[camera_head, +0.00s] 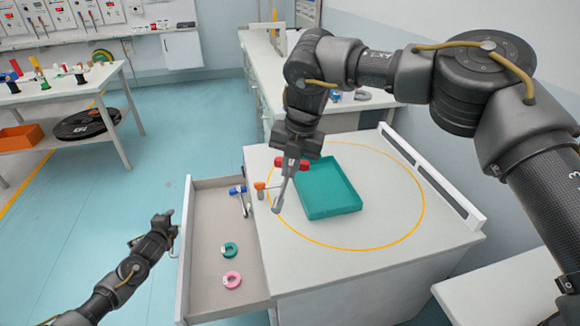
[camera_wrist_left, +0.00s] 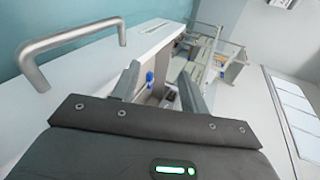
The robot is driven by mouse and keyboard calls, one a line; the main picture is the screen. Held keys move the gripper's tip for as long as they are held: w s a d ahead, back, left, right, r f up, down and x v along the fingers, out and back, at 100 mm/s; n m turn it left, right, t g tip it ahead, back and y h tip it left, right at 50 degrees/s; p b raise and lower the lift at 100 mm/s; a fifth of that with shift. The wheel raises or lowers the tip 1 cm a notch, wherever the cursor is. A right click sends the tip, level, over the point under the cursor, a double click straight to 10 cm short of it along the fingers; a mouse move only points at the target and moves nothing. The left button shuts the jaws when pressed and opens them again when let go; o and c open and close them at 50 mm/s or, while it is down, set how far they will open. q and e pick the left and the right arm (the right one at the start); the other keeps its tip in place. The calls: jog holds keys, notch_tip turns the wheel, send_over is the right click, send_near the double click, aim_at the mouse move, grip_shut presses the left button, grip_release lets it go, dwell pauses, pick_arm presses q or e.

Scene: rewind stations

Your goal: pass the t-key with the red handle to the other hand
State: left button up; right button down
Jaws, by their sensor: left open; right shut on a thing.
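The t-key with the red handle (camera_head: 283,188) is in my right gripper (camera_head: 291,160). The gripper is shut on it near the red crossbar, and its grey shaft points down, above the left part of the counter beside the teal tray (camera_head: 357,205). My left gripper (camera_head: 174,231) is open and empty, low at the left, just outside the open drawer (camera_head: 205,225) and well apart from the key. In the left wrist view the open fingers of my left gripper (camera_wrist_left: 160,85) show, with no red handle between them.
A blue-handled t-key (camera_head: 238,190), a green ring (camera_head: 230,250) and a pink ring (camera_head: 232,280) lie in the drawer. An orange-handled piece (camera_head: 261,186) is near the counter's left edge. The drawer's metal handle (camera_wrist_left: 70,42) is close to my left gripper.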

pick_arm(q)
jog(key=s+a+f+n+t+y, duration=0.1)
jog(key=s+a+f, duration=0.1)
jog(key=a, duration=0.5)
jog(key=s+a+f+n, duration=0.1)
jog(key=s+a+n, duration=0.15)
jog(key=a, duration=0.35)
jog(key=s+d+f+n+g, duration=0.2)
jog(key=s+d+f, duration=0.1)
jog(key=s+f, duration=0.55)
jog(key=s+d+f+n+g+h, duration=0.1)
jog(key=s+d+f+n+g, duration=0.35)
jog(key=s+f, duration=0.8)
jog(key=s+d+f+n+g, duration=0.1)
jog(key=s+d+f+g, duration=0.1)
jog(key=s+d+f, duration=0.85)
jog(key=s+d+f+n+g, duration=0.1)
jog(key=s+d+f+g, duration=0.1)
jog(key=s, duration=1)
jog(key=s+d+f+n+g+h, duration=0.1)
jog(key=s+d+f, duration=0.3)
jog(key=s, duration=0.9)
jog(key=shift+s+d+n+g+h, duration=0.2)
jog(key=shift+d+n+g+h, duration=0.1)
jog(key=shift+d+n+g, duration=0.45)
jog(key=shift+d, duration=0.15)
jog(key=shift+c, duration=0.4)
